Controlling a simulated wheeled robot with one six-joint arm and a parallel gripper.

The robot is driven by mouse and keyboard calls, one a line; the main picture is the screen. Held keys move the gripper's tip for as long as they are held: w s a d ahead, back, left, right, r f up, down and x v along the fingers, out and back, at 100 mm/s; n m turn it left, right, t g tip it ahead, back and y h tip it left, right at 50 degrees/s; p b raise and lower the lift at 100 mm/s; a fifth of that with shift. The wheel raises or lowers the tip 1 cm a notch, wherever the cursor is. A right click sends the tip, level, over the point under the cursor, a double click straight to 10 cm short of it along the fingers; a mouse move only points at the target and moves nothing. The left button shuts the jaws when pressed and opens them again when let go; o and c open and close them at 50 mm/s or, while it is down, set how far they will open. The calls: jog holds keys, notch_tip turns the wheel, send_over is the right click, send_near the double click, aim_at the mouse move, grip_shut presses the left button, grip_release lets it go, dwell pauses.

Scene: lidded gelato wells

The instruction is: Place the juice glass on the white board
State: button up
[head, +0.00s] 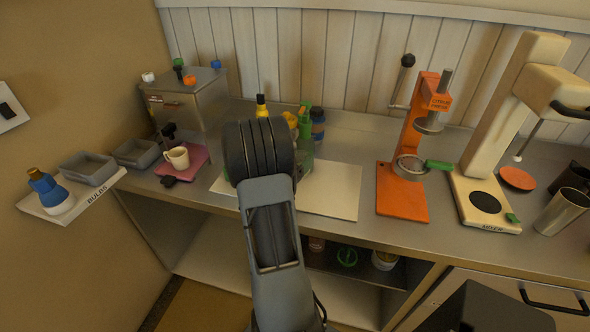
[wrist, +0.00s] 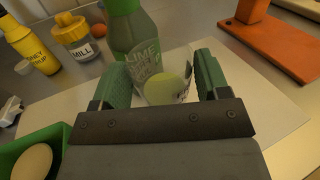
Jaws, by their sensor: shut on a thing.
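My gripper (wrist: 165,80) is shut on a clear juice glass (wrist: 183,88), with its green fingers on either side of it. A pale yellow-green round shape shows in or through the glass. The white board (wrist: 240,115) spreads under and around the gripper; in the head view the board (head: 338,192) lies on the steel counter, partly hidden by my arm. My gripper and the glass are mostly hidden behind my arm in the head view. I cannot tell whether the glass's base touches the board.
A green lime bottle (wrist: 132,32) stands just beyond the glass. A yellow syrup bottle (wrist: 28,45) and a yellow mill jar (wrist: 76,40) stand to its left. A green bin (wrist: 52,138) is at lower left. An orange press (head: 402,190) stands right of the board.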

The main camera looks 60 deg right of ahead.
jog(key=shift+w+d+f, duration=0.3)
jog(key=shift+w+f, duration=0.15)
jog(key=shift+f, duration=0.1)
jog(key=f, duration=0.1)
jog(key=f+p, duration=0.1)
jog(key=shift+w+d+f, duration=0.1)
jog(key=shift+w+f, duration=0.1)
jog(key=shift+f, duration=0.55)
jog(key=shift+f, duration=0.15)
jog(key=o, duration=1)
